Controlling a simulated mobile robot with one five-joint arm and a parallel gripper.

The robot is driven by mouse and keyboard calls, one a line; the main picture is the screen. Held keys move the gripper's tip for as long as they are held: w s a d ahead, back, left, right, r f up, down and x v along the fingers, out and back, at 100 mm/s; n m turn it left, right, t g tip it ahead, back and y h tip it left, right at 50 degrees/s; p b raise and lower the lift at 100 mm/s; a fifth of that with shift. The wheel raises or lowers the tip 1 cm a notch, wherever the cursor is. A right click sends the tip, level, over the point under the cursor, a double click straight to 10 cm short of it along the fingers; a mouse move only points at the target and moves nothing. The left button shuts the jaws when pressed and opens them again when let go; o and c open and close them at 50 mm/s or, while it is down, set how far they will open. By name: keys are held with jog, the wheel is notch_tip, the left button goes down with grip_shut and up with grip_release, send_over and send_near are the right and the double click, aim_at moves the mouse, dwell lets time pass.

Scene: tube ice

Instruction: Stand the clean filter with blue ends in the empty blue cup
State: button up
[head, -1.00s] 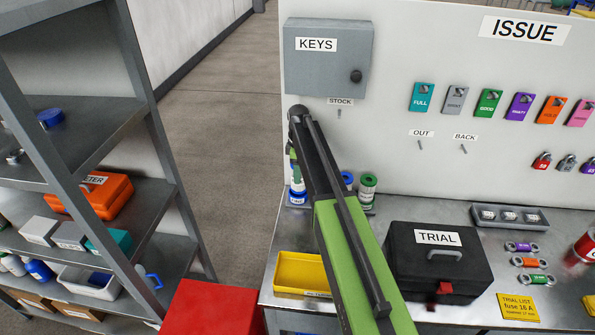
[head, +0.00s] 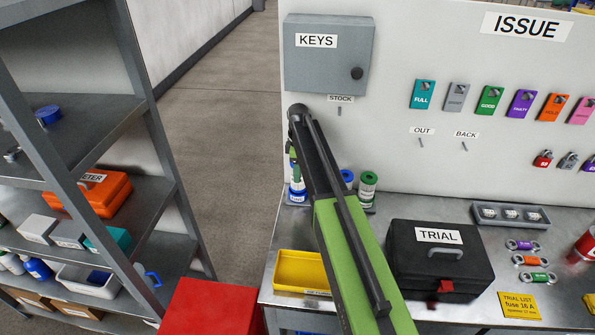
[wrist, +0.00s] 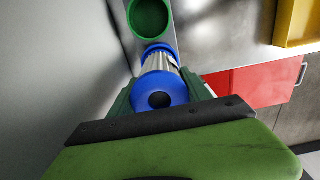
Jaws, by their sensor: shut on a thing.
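My gripper (wrist: 160,96) is shut on the filter with blue ends (wrist: 160,92), its green fingers on either side. In the wrist view I see its blue near end with a dark hole and part of its silvery body. A blue edge (wrist: 161,49) shows at its far end; I cannot tell whether it is the filter's other end or a cup rim. In the head view the gripper is over a blue cup (head: 298,196) with a white label, at the left back of the bench. I cannot tell how deep the filter sits in it.
An open green cup (wrist: 152,16) stands close by in the wrist view. A green-ended item (head: 367,187) and a blue one (head: 347,177) stand right of my arm. A yellow tray (head: 299,270), red box (head: 212,308) and black TRIAL case (head: 438,262) are nearer. The panel (head: 440,70) is behind.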

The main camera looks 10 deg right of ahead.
jog(key=shift+f+b, duration=1.9)
jog(key=o, duration=1.5)
notch_tip(320, 180, up, 8)
jog(key=p, duration=0.8)
jog(key=shift+f, duration=0.15)
jog(key=shift+s, duration=0.1)
